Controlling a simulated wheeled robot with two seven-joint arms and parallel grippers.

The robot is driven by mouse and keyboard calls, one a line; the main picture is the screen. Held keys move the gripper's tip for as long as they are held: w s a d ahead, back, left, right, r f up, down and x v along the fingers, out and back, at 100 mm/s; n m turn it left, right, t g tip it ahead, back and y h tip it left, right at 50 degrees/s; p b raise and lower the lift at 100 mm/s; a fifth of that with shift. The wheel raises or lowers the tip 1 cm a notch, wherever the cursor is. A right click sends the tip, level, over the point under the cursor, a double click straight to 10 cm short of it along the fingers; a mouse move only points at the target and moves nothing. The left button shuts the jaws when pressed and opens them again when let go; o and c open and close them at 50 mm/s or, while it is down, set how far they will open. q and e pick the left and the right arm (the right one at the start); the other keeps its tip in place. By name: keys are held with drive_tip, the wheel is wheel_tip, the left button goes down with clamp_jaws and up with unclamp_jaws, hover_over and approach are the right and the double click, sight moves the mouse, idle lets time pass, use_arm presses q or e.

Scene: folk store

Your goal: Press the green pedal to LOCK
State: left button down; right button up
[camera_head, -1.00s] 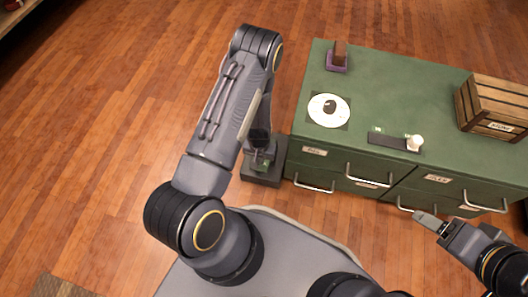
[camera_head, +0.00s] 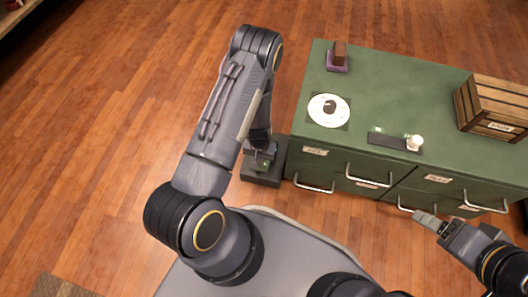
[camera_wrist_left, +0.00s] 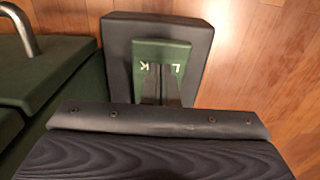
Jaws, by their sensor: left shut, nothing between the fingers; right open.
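The green pedal (camera_wrist_left: 150,50) sits on a dark grey base block (camera_wrist_left: 116,60) in the left wrist view. White letters show on it, with an L and a K on either side of my fingers and the middle hidden. In the head view the base (camera_head: 258,178) stands on the floor against the left end of the green cabinet, mostly behind my arm. My left gripper (camera_wrist_left: 160,86) is shut and empty, pointing down over the pedal. Whether the tips touch it cannot be told. My right gripper (camera_head: 426,220) is open and empty in front of the cabinet drawers.
The green cabinet (camera_head: 400,85) has drawers with metal handles (camera_head: 315,188). On top are a round white dial (camera_head: 328,110), a slider with a white knob (camera_head: 415,142), a brown block on a purple base (camera_head: 337,58) and a wooden crate (camera_head: 495,105).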

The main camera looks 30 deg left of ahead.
use_arm(q)
drive_tip(key=shift+f, duration=0.1)
idle(0.4)
drive_tip(key=shift+f+b, duration=1.25)
drive_tip(key=shift+f, duration=0.1)
drive_tip(key=shift+r, duration=0.1)
wheel_tip(320, 180, up, 9)
drive_tip(key=p, duration=0.6)
drive_tip(key=shift+p, duration=0.4)
